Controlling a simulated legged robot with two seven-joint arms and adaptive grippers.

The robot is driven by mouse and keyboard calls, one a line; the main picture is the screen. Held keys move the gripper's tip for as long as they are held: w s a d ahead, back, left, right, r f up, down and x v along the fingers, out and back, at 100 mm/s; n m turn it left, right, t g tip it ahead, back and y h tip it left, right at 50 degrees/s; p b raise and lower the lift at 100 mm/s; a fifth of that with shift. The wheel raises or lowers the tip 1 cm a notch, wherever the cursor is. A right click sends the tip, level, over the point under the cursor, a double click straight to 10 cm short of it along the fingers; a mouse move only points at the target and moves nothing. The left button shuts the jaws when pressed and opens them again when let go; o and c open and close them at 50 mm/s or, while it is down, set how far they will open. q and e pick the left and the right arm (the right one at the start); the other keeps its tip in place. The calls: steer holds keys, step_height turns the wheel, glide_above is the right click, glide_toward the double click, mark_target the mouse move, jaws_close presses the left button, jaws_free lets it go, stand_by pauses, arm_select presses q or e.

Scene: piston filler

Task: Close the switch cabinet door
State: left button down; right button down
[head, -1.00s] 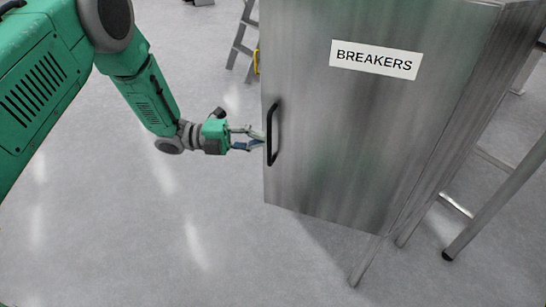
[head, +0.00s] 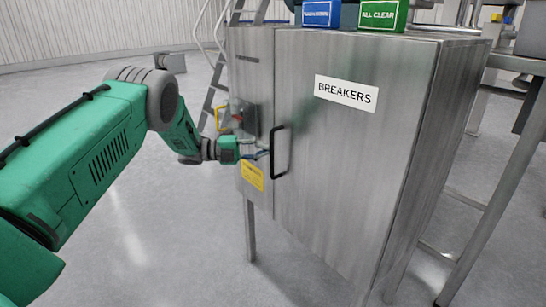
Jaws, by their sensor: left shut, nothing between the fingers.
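The grey metal switch cabinet (head: 252,75) stands in the middle right of the head view. Its door (head: 335,150) carries a white BREAKERS label (head: 346,93) and a black bar handle (head: 279,152) near its left edge. The door looks flush or nearly flush with the front; I cannot tell whether it is fully closed. My left gripper (head: 262,154) is shut and empty, just left of the handle. Whether it touches the handle or the panel is unclear. My right gripper is not in view.
A red and yellow switch (head: 236,115) and a yellow label (head: 252,174) sit on the panel left of the door. A blue box (head: 321,14) and a green ALL CLEAR box (head: 382,15) stand on top. A ladder is behind. The floor at left is open.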

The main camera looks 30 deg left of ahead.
arm_select(q)
steer(key=shift+w+d+r, duration=0.25)
steer(key=shift+w+r, duration=0.05)
steer(key=shift+w, duration=0.2)
steer(key=shift+d, duration=0.1)
